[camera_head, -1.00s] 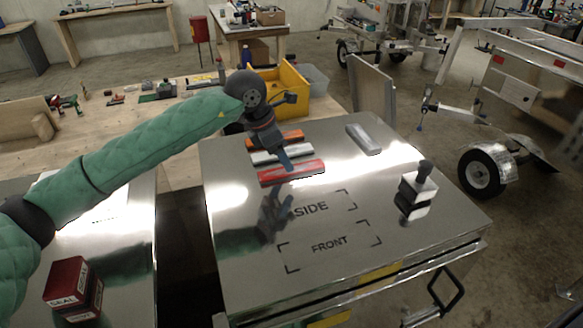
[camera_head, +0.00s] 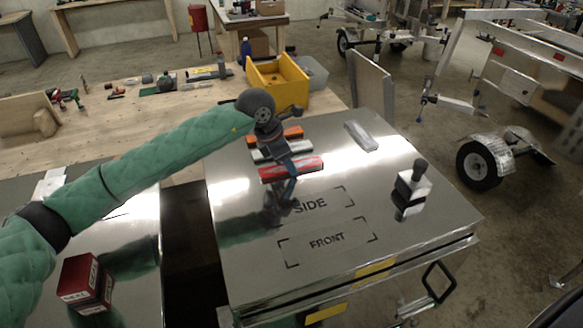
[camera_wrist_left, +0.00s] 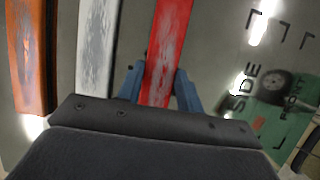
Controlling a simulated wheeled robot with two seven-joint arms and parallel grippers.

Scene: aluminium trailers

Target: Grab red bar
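The red bar (camera_head: 291,168) lies on the shiny metal top, nearest in a row of three bars. My left gripper (camera_head: 287,160) is down at it, partly covering it. In the left wrist view the red bar (camera_wrist_left: 168,45) runs between the two blue fingers (camera_wrist_left: 160,88), one on each side. The fingers look spread around the bar; whether they touch it is hard to see. The white-grey bar (camera_head: 280,150) and the orange bar (camera_head: 289,133) lie behind it. My right gripper is not in view.
A grey bar (camera_head: 361,136) lies farther right on the metal top. A black-and-silver stamp (camera_head: 411,190) stands at the right. A yellow bin (camera_head: 277,84) is on the wooden table behind. The front markings are clear.

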